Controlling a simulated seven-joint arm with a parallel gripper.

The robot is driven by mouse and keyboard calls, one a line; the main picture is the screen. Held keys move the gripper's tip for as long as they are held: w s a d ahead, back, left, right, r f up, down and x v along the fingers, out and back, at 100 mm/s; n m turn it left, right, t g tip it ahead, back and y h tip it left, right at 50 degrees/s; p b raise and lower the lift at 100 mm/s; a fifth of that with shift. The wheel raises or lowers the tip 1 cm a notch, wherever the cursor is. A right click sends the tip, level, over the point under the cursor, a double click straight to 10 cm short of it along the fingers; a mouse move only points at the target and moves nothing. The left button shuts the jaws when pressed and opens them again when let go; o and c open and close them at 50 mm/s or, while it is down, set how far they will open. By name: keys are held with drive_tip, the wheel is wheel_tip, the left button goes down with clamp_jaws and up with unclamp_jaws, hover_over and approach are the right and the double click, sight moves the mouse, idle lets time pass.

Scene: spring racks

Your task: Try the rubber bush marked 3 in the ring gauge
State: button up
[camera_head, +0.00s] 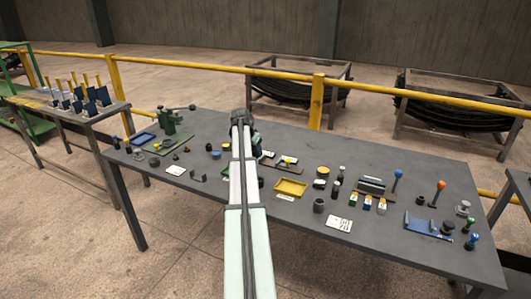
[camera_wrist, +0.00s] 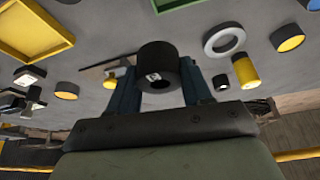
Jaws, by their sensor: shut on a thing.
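In the wrist view my gripper (camera_wrist: 157,74) is shut on a black rubber bush (camera_wrist: 158,57), a short thick cylinder with a dark central hole. A small white label with a dark mark sits on its near face; I cannot read the mark surely. A grey ring (camera_wrist: 224,40), which looks like the ring gauge, lies on the table to the right of the bush, apart from it. In the head view my gripper (camera_head: 257,143) is over the middle of the table; my arm hides the bush, and I cannot make out the ring there.
A yellow cylinder (camera_wrist: 245,74) and a black, yellow-centred disc (camera_wrist: 287,37) lie near the ring. A yellow rail (camera_head: 200,68) runs behind.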

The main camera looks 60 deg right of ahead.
drive_tip(key=w+d, duration=0.2)
drive_tip(key=w, duration=0.1)
drive_tip(key=w+d+f, duration=0.1)
drive_tip(key=w+d, duration=0.5)
drive_tip(key=w, duration=0.1)
drive_tip(key=shift+w+d+f, duration=0.1)
drive_tip(key=shift+f, duration=0.3)
drive_tip(key=shift+w+d+m, duration=0.15)
drive_tip(key=shift+d+m, duration=0.15)
drive_tip(key=shift+d, duration=0.05)
drive_tip(key=shift+f, duration=0.15)
drive_tip(key=shift+f, duration=2.1)
drive_tip(key=shift+f, duration=0.2)
drive_tip(key=o, duration=1.1)
drive_tip(key=shift+o, duration=0.2)
